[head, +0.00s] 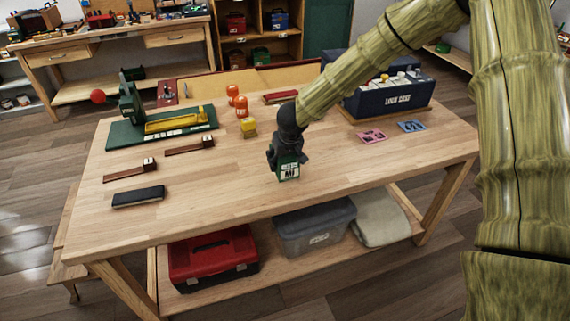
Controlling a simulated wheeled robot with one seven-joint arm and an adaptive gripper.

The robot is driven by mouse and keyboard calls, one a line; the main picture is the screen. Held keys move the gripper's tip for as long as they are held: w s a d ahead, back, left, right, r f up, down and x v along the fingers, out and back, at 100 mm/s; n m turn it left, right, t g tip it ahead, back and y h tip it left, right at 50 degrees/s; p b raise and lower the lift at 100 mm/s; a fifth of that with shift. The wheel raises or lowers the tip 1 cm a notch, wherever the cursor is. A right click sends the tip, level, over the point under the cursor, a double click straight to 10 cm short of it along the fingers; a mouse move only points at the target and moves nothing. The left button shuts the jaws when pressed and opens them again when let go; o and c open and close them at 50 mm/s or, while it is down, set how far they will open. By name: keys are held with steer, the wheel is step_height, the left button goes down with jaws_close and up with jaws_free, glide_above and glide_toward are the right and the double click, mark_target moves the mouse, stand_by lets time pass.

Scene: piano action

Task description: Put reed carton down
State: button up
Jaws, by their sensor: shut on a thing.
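The reed carton (289,172) is a small dark green box with a white label on its front. It is upright at the middle of the wooden workbench (240,205), toward the front half. My gripper (287,157) comes down from above and is shut on the carton. The fingers hide the carton's upper part. The carton's base looks at or very near the bench top; I cannot tell whether it touches.
A dark blue chest (390,98) stands at the back right, with pink (372,136) and blue cards (411,126) before it. A green-based fixture (165,124) is farther left.

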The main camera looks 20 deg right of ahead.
mark_target(289, 158)
steer(key=shift+w+d, duration=0.2)
steer(key=shift+w, duration=0.2)
step_height(289, 158, down, 4)
steer(key=shift+w+r, duration=0.1)
steer(key=shift+r, duration=0.1)
steer(key=o, duration=1.3)
steer(key=shift+r, duration=0.1)
steer(key=v, duration=1.2)
steer(key=shift+p, duration=0.35)
